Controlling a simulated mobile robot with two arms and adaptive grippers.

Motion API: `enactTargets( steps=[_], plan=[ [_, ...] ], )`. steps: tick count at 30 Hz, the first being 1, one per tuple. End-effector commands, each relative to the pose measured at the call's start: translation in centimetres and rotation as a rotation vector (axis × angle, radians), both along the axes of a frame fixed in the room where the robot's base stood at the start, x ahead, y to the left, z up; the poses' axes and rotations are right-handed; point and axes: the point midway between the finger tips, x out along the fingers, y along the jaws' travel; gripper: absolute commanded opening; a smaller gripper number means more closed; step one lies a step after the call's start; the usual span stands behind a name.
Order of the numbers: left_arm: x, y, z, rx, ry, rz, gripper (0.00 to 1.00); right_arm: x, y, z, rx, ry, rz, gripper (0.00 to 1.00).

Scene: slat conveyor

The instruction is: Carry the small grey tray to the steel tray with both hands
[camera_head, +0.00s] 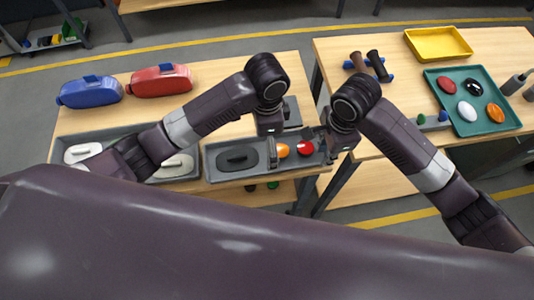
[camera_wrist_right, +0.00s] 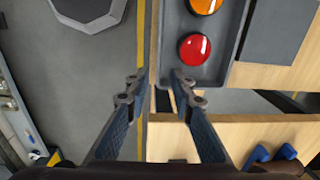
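The small grey tray (camera_wrist_right: 169,28) holds an orange round piece (camera_head: 282,150) and a red round piece (camera_head: 305,148), at the front edge of the left table in the head view. My right gripper (camera_head: 326,142) is at the tray's right end. In the right wrist view its fingers (camera_wrist_right: 160,80) are apart, one on each side of the tray's wall, with nothing clearly clamped. I cannot tell for certain which grey tray is the steel one.
Blue (camera_head: 90,92) and red (camera_head: 161,81) bottles lie behind. The right table carries a teal tray (camera_head: 468,127) and a yellow tray (camera_head: 438,43). A gap separates the tables.

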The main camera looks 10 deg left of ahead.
Motion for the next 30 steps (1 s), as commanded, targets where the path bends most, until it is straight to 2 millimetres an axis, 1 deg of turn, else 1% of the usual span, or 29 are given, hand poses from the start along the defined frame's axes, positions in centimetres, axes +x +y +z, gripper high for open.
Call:
enactTargets(
  steps=[1,3,9,14,22,28,30],
  plan=[
    [-0.1,0.1,-1.0,0.003,0.004,0.001,1.0,-0.1,-0.1,-1.0,-0.003,0.004,0.0,0.22],
    [-0.1,0.0,-2.1,0.001,0.005,0.002,1.0,0.0,-0.1,-2.1,-0.003,0.003,-0.001,0.22],
    [-0.1,0.0,-4.5,0.0,0.002,0.0,1.0,0.2,0.1,-4.5,-0.002,0.001,0.0,0.22],
    [-0.1,0.0,-5.3,0.0,0.0,0.001,1.0,0.3,0.1,-5.2,0.0,0.0,0.001,0.22],
    [0.0,0.0,-5.3,0.0,0.0,0.0,1.0,0.3,0.1,-5.3,0.0,-0.001,0.001,0.22],
    [0.0,0.0,-5.3,-0.001,0.0,0.0,0.78,0.3,0.1,-5.3,0.0,-0.001,0.001,0.0],
    [0.0,0.0,-5.3,-0.001,0.0,0.0,0.7,0.3,0.1,-5.3,0.0,-0.001,0.001,0.0]
  ],
)
